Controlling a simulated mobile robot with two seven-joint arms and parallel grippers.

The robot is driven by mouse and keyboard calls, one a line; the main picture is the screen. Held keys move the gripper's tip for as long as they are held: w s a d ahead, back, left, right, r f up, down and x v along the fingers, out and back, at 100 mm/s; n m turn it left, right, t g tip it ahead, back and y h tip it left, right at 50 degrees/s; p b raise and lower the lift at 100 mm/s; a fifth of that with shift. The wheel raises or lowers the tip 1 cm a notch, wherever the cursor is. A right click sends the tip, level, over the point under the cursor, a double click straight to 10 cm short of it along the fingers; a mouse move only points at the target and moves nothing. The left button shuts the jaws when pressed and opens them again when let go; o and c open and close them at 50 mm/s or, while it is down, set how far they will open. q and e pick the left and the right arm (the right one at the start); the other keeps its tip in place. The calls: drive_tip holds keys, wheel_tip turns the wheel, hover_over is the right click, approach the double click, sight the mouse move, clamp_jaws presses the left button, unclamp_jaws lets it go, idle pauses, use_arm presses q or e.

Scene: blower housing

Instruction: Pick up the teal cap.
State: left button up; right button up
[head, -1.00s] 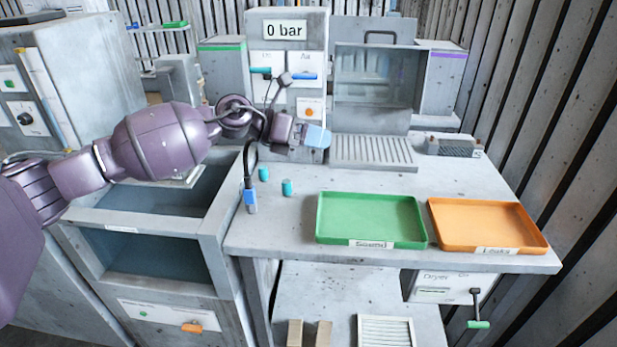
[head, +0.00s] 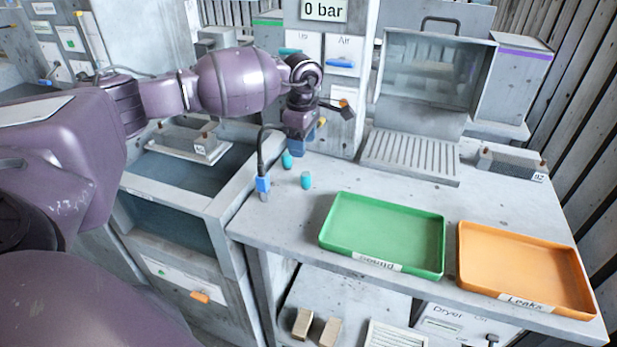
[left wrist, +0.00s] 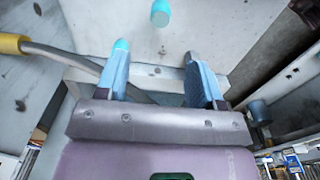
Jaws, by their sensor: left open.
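Two small teal caps stand on the grey bench top in the head view. One cap (head: 306,180) is in the open, left of the green tray. The other cap (head: 287,160) is farther back, close to the gripper. My left gripper (head: 298,150) points down just above and behind the caps, open and empty. In the left wrist view, one cap (left wrist: 160,12) lies beyond the gap between the open fingers (left wrist: 156,55). Another teal patch (left wrist: 122,44) shows at the left fingertip, apparently the other cap partly hidden. My right gripper is not in view.
A green tray (head: 382,270) and an orange tray (head: 525,305) lie to the right. A sunken basin (head: 185,172) is left.

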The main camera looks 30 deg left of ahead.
sight(306, 174)
use_arm(q)
drive_tip(key=f, duration=0.5)
drive_tip(key=shift+w+d+f, duration=0.15)
drive_tip(key=shift+d, duration=0.05)
drive_tip(key=shift+f, duration=0.4)
drive_tip(key=shift+d+f, duration=0.1)
drive_tip(key=shift+f, duration=0.25)
wheel_tip(306, 174, down, 3)
drive_tip(key=shift+d+f, duration=0.1)
drive_tip(key=shift+f, duration=0.4)
drive_tip(key=shift+c, duration=0.5)
drive_tip(key=c, duration=0.9)
drive_tip(key=shift+r, duration=0.4)
wheel_tip(306, 174, up, 19)
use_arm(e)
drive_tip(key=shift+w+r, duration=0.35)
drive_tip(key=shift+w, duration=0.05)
